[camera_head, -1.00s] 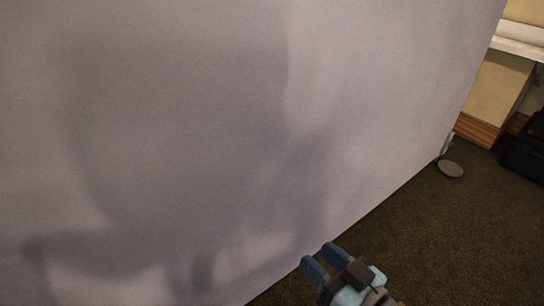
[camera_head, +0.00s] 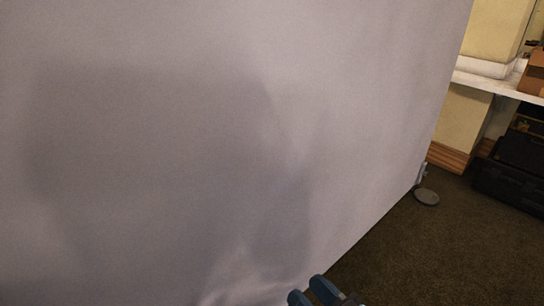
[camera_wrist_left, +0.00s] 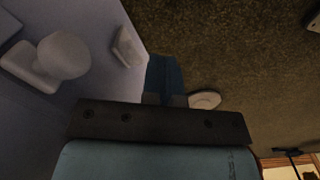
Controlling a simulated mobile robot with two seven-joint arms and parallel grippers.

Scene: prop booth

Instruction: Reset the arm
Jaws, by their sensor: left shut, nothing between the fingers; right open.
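My right gripper (camera_head: 313,291) shows at the bottom edge of the head view, in front of the lower edge of a pale grey backdrop. Its two blue fingers are apart with nothing between them; the rest of it is cut off by the frame. My left gripper (camera_wrist_left: 164,78) shows in the left wrist view, its blue fingers together and empty. The left arm is not in the head view.
The backdrop (camera_head: 200,120) fills most of the head view, with shadows on it. Brown carpet (camera_head: 420,260) is clear at the lower right. A round grey base (camera_head: 426,197) stands by the backdrop's edge. A white shelf (camera_head: 500,82) and black cases (camera_head: 515,175) are at the right.

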